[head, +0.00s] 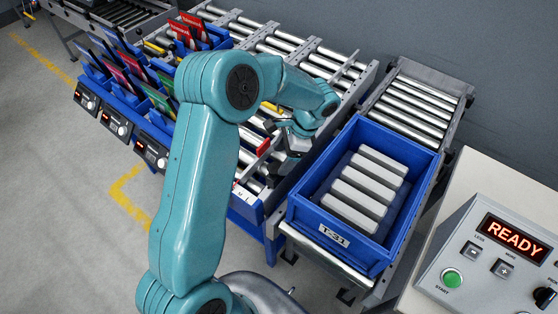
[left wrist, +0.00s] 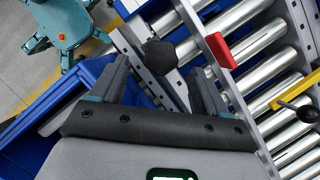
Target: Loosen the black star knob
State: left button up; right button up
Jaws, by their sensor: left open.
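The black star knob (left wrist: 160,56) shows in the left wrist view on a grey metal rail of the roller conveyor. It lies ahead of my left gripper (left wrist: 158,68), in the gap between the two spread fingertips. The fingers are open, and I see no contact with the knob. In the head view my left gripper (head: 292,140) is over the conveyor, left of the blue crate; the arm and gripper hide the knob there. My right gripper is in neither view.
A red block (left wrist: 220,50) sits on the rail close beside the knob. A yellow lever with a black ball end (left wrist: 305,113) is further right. The blue crate (head: 337,238) with several grey bars and a control panel reading READY (head: 513,237) stand right.

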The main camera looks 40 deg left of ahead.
aim_at(276, 167)
pick_arm(q)
jog(key=x, duration=0.3)
jog(key=shift+w+f, duration=0.15)
jog(key=shift+f, duration=0.2)
jog(key=shift+s+a+f, duration=0.1)
jog(key=shift+s+f, duration=0.05)
jog(key=shift+s, duration=0.05)
jog(key=shift+w, duration=0.15)
jog(key=c, duration=1)
jog(key=shift+c, duration=0.2)
